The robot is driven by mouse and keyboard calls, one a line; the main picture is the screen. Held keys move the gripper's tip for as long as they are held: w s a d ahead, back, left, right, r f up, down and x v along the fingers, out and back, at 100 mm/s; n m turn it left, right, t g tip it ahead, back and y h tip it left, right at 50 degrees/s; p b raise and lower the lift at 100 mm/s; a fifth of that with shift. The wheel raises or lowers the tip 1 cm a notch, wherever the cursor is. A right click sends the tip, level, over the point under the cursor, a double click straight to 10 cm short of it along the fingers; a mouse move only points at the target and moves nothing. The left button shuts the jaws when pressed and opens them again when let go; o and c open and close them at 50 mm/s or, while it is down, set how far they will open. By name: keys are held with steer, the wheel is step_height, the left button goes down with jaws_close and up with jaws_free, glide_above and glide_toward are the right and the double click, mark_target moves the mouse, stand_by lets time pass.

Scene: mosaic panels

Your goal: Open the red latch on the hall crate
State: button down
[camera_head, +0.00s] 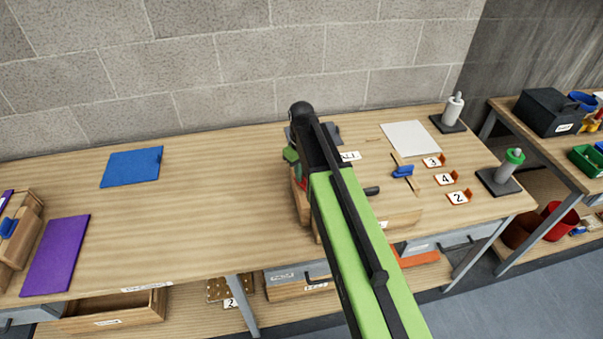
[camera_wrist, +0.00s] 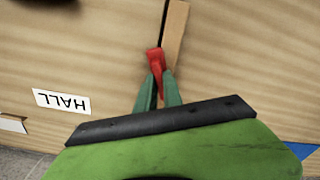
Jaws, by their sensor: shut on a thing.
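The red latch (camera_wrist: 155,60) sits in the middle of the wrist view, between the two green fingers of my gripper (camera_wrist: 157,80). The fingers are shut on it. The latch lies by a dark gap next to a wooden strip (camera_wrist: 174,45). The hall crate (camera_wrist: 110,60) shows as a pale wood face with an upside-down HALL label (camera_wrist: 62,101) to the left of the fingers. In the head view, my gripper (camera_head: 292,156) is at the crate's left end, and my green arm hides much of the crate and the latch.
A blue panel (camera_head: 132,167) and a purple panel (camera_head: 55,255) lie on the bench to the left, with bare bench between them and my arm. Numbered orange holders (camera_head: 445,178), a white sheet (camera_head: 408,138) and bottles (camera_head: 453,107) stand to the right.

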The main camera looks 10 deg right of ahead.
steer(key=shift+s+a+m, duration=0.1)
steer(key=shift+a+m, duration=0.05)
steer(key=shift+m, duration=0.75)
steer(key=shift+a+m, duration=0.1)
steer(key=shift+m, duration=0.8)
steer(key=c, duration=1.5)
jaws_free()
step_height(320, 180, up, 17)
steer(key=p, duration=1.7)
steer(key=shift+r, duration=0.2)
